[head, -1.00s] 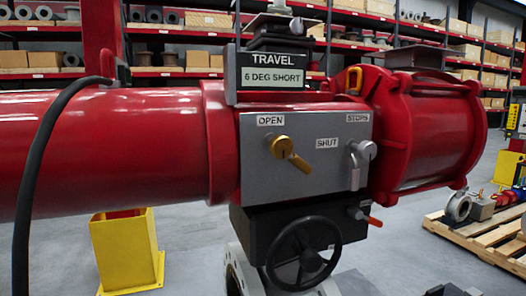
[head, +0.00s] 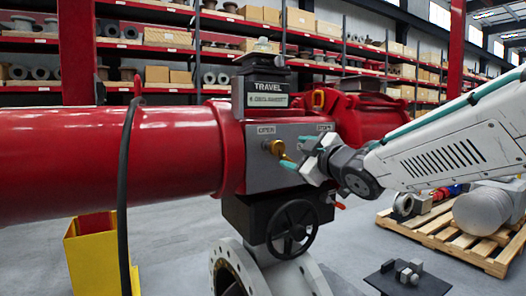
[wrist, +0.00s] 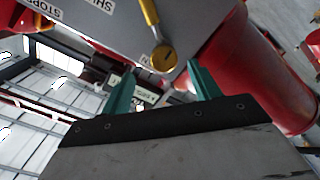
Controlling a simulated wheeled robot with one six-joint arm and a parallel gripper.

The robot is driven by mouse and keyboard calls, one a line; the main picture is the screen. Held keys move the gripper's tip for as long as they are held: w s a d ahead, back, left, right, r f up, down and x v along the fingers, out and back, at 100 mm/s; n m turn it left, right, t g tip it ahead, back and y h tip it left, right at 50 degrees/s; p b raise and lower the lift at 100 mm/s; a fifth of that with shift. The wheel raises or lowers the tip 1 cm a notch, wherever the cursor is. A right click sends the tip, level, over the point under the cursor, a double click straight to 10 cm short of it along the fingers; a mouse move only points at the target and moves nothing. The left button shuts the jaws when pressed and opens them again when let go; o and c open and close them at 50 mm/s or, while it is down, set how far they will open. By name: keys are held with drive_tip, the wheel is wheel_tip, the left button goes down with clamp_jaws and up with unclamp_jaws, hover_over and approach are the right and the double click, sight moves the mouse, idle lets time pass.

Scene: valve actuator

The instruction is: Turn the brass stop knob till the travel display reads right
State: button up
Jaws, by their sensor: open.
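The brass knob (head: 276,147) sits on the grey panel (head: 256,174) beside the OPEN label, its lever pointing down and right, partly behind my gripper. In the wrist view the brass knob (wrist: 165,57) shows between and just beyond my fingertips. My gripper (head: 299,152) is open, its teal fingers at the panel; whether they touch the knob I cannot tell. It also shows in the wrist view (wrist: 162,72). The TRAVEL display (head: 268,100) is above the panel; its small text is too blurred to read surely. The silver knob is hidden behind my gripper.
A black handwheel (head: 292,228) hangs below the panel. A black hose (head: 124,190) crosses the red cylinder (head: 60,152) at left. A yellow stand (head: 95,255) is below it. A wooden pallet (head: 450,235) lies at right.

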sight(280, 149)
drive_tip(key=x, duration=0.8)
drive_tip(key=shift+s+a, duration=0.3)
drive_tip(key=shift+a, duration=0.05)
drive_tip(key=shift+d, duration=0.1)
drive_tip(key=c, duration=1)
